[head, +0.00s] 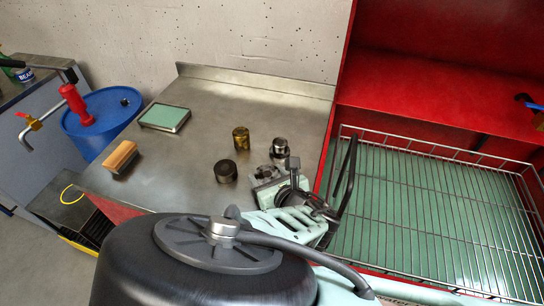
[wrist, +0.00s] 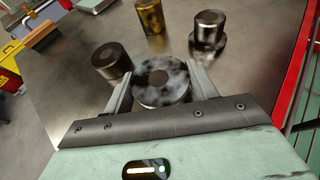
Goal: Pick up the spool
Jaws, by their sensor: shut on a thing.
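My gripper (wrist: 160,79) is shut on a round, shiny metal piece with a dark disc at its centre, which I take to be the spool (wrist: 163,93). In the wrist view a finger lies on each side of it. I cannot tell whether it rests on the table or is slightly raised. In the head view my gripper (head: 281,172) is at the right side of the metal table and mostly hides the held piece.
Close by on the metal table (head: 200,195) stand a stepped steel piece (head: 280,148), a brass cylinder (head: 241,138) and a dark cylinder (head: 225,171). A wire basket (head: 440,215) is at right.

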